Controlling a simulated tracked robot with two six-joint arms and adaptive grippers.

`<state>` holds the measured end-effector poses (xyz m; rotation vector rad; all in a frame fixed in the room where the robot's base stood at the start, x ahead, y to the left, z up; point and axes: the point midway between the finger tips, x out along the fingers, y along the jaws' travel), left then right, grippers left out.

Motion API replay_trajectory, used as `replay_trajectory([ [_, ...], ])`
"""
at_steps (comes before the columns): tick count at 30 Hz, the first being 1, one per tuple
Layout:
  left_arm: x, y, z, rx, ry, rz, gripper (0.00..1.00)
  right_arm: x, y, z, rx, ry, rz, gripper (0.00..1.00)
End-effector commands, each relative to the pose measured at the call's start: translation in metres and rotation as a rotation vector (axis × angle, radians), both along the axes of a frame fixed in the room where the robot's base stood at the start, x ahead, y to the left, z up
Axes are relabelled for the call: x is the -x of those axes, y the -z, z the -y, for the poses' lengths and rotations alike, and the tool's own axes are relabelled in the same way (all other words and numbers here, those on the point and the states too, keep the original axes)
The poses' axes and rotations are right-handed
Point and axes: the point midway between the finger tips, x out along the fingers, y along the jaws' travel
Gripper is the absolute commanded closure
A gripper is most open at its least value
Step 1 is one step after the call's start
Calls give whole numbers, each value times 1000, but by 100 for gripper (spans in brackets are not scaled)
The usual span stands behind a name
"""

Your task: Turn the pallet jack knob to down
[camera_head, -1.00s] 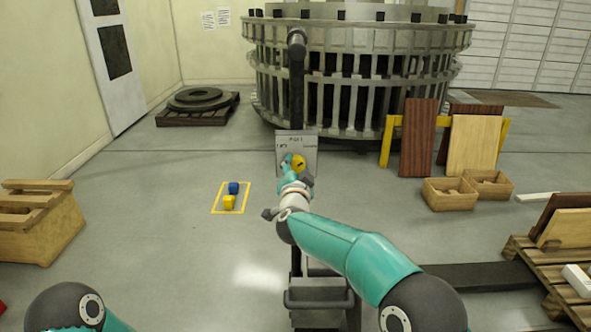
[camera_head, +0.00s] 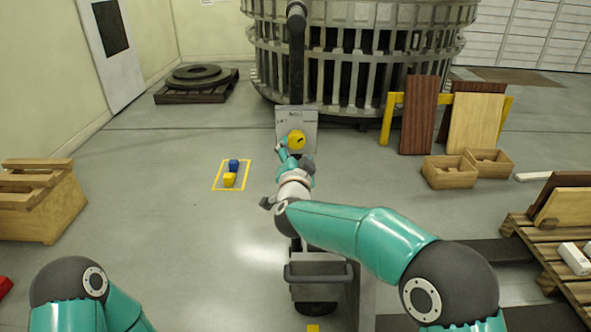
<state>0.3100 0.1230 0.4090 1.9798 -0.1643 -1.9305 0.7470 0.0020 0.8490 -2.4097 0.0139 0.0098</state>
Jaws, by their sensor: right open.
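The yellow knob (camera_head: 296,140) sits on a pale grey panel (camera_head: 310,122) fixed to the dark upright post of the pallet jack. Small lettering is on the panel around the knob, too small to read surely. My right gripper (camera_head: 284,146) is open at the knob's lower left, its teal fingers in front of the panel. I cannot tell whether it touches the knob. The pallet jack's grey lower body (camera_head: 318,277) shows below my right arm, which hides part of it. My left arm shows at the bottom left, its gripper out of view.
A large round metal cage (camera_head: 360,60) stands behind the panel. Blue and yellow blocks (camera_head: 230,178) lie inside a yellow floor outline at left. Wooden crates (camera_head: 450,172), boards and a pallet (camera_head: 560,265) are at right. Open floor lies left of the jack.

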Motion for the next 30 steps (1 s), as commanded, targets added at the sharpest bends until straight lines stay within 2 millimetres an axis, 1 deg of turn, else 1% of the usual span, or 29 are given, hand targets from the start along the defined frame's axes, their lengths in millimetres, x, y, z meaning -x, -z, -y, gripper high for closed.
replay_trajectory([
  [1, 0, 0, 0, 0, 0, 0, 48, 10, -1, 0, 2, -1, 0, 28],
  [6, 0, 0, 0, 0, 0, 0, 48, 40, 0, -1, 1, -2, -1, 28],
  [9, 0, 0, 0, 0, 0, 0, 48, 54, 0, -1, 1, -2, -1, 28],
  [13, 0, 0, 0, 0, 0, 0, 48, 67, 0, -1, 0, -1, -1, 28],
  [18, 0, 0, 0, 0, 0, 0, 48, 73, 1, 0, -1, 1, -1, 28],
  [26, 0, 1, 0, 0, 0, 0, 48, 73, 1, 0, -1, 1, 0, 28],
  [29, 0, 1, 0, 0, 0, 0, 48, 71, 3, 7, 0, 12, -4, 28],
  [30, 0, 1, 0, 0, 0, 0, 48, 68, 6, 13, 0, 22, -9, 28],
])
